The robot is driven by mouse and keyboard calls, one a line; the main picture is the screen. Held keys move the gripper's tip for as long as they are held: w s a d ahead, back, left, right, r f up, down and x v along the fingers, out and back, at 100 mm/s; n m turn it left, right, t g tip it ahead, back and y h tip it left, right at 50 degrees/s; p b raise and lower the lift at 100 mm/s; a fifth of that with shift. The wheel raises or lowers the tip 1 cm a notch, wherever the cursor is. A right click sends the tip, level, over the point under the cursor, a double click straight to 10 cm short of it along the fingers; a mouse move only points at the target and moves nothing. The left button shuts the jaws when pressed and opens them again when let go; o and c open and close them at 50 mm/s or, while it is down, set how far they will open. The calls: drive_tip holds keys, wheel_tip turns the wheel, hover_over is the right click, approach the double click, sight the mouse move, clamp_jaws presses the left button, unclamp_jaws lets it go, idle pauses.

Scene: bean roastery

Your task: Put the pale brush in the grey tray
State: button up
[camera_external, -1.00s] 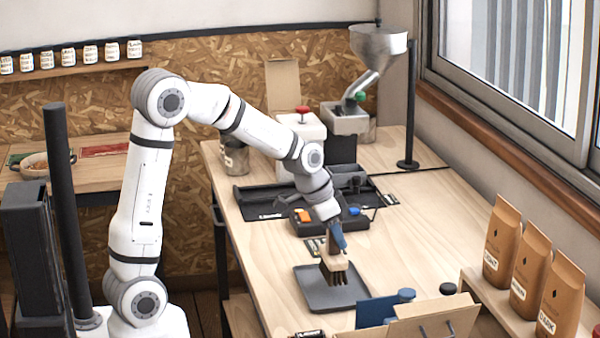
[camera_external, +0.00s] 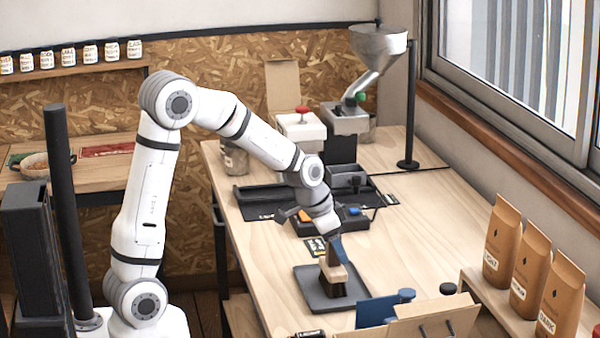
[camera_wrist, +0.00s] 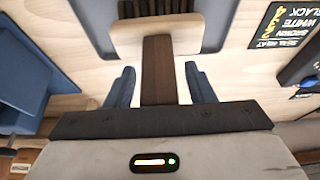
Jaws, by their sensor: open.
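The pale brush (camera_external: 334,270) has a pale wooden head, a brown handle and dark bristles. It stands bristles down in the grey tray (camera_external: 312,297), handle up towards my gripper (camera_external: 335,246). In the wrist view the brush's pale head (camera_wrist: 188,37) and handle lie ahead of my gripper (camera_wrist: 159,76). Its two blue fingers are open, one on each side of the brown handle, with a visible gap on both sides. The bristle tips are hidden in the wrist view.
A blue panel (camera_external: 374,311) and an open cardboard box (camera_external: 435,318) stand in front of the tray. Coffee bags (camera_external: 530,270) stand at the right. The table right of the tray is clear.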

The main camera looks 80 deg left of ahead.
drive_tip(key=shift+r, duration=0.25)
drive_tip(key=v, duration=1.2)
drive_tip(key=s+d+f+g, duration=0.1)
drive_tip(key=s+d+f, duration=0.1)
drive_tip(key=s+d, duration=0.5)
drive_tip(key=s+d+f, duration=0.3)
drive_tip(key=s+d, duration=0.5)
drive_tip(key=s, duration=0.3)
drive_tip(key=shift+f+g, duration=0.3)
drive_tip(key=shift+g, duration=0.1)
